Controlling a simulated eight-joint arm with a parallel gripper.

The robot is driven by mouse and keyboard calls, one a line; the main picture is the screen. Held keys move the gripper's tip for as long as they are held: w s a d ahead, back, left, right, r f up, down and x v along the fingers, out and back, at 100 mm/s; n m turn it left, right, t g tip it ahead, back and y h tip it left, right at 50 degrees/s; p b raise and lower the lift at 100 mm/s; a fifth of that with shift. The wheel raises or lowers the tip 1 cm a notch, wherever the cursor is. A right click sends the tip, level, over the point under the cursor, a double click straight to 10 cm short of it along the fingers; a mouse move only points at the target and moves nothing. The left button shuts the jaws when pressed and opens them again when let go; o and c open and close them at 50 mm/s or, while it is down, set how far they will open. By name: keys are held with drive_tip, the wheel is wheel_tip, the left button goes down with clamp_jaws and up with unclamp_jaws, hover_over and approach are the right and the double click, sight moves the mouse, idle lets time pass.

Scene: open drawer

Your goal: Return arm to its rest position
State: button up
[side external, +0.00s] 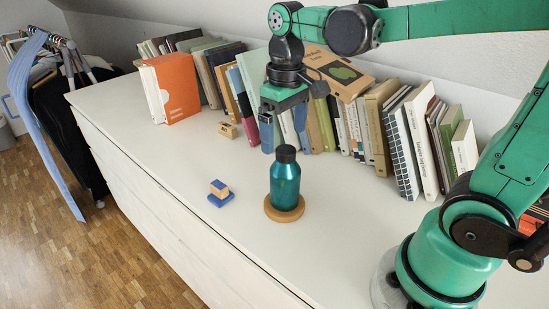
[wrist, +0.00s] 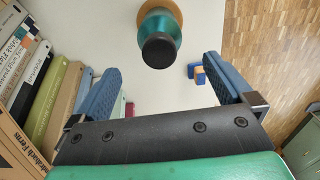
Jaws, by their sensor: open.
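My gripper (side external: 284,138) is open and empty. It hangs above the white cabinet top, behind and above a teal bottle (side external: 285,182) with a black cap. The bottle stands upright on a round wooden coaster (side external: 285,213), and neither finger touches it. In the wrist view, the two blue fingers of my gripper (wrist: 161,66) are wide apart. The bottle (wrist: 158,30) shows beyond them, cap toward the camera, with part of the coaster (wrist: 166,8) at the top edge.
A row of books (side external: 345,122) lines the wall close behind my gripper. A blue and wooden block stack (side external: 219,192) lies left of the bottle, and a small wooden object (side external: 228,130) sits near the books. The white cabinet's front (side external: 160,200) drops to a parquet floor (side external: 75,255).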

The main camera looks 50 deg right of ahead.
wheel_tip(320, 180, up, 13)
drive_tip(key=s+a+f, duration=0.3)
drive_tip(key=s, duration=0.2)
drive_tip(key=s+a+f, duration=0.3)
drive_tip(key=s, duration=0.3)
drive_tip(key=shift+s+f, duration=0.25)
drive_tip(key=shift+s, duration=0.05)
idle(1.2)
